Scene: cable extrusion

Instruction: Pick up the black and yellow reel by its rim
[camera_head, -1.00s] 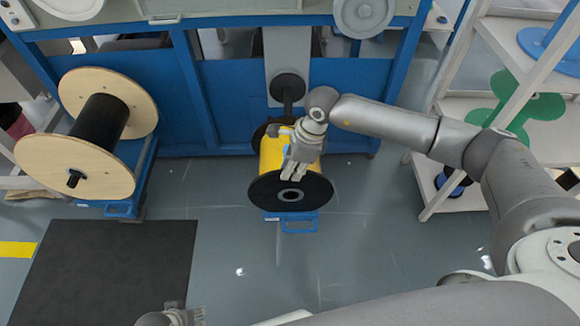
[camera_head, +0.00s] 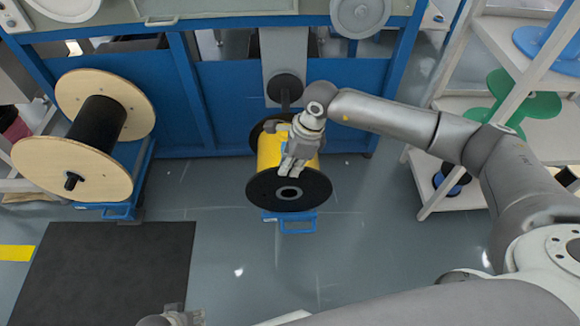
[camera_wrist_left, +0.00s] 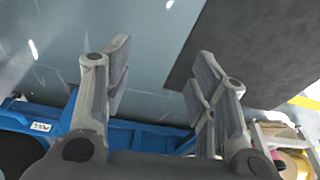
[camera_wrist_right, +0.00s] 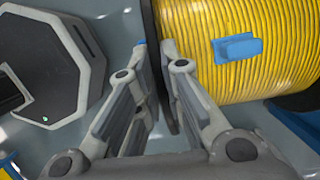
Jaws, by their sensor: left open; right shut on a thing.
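The black and yellow reel (camera_head: 268,150) has yellow cable between black flanges and lies with its axis level over a low blue stand (camera_head: 298,226). My right gripper (camera_head: 290,170) is at the top of its near black flange and shut on that rim. In the right wrist view the fingers (camera_wrist_right: 165,90) stand on either side of the thin black rim, and the yellow winding (camera_wrist_right: 240,45) fills the upper right. Whether the reel touches the stand is hidden. My left gripper (camera_wrist_left: 163,65) is open and empty over the floor; only its tip shows at the head view's bottom edge.
A wooden-flanged reel with black cable (camera_head: 97,122) stands at the left. A blue machine frame (camera_head: 225,110) is behind. A white shelf (camera_head: 430,185) with green and blue reels is at the right. A dark mat (camera_head: 115,270) lies front left; the middle floor is clear.

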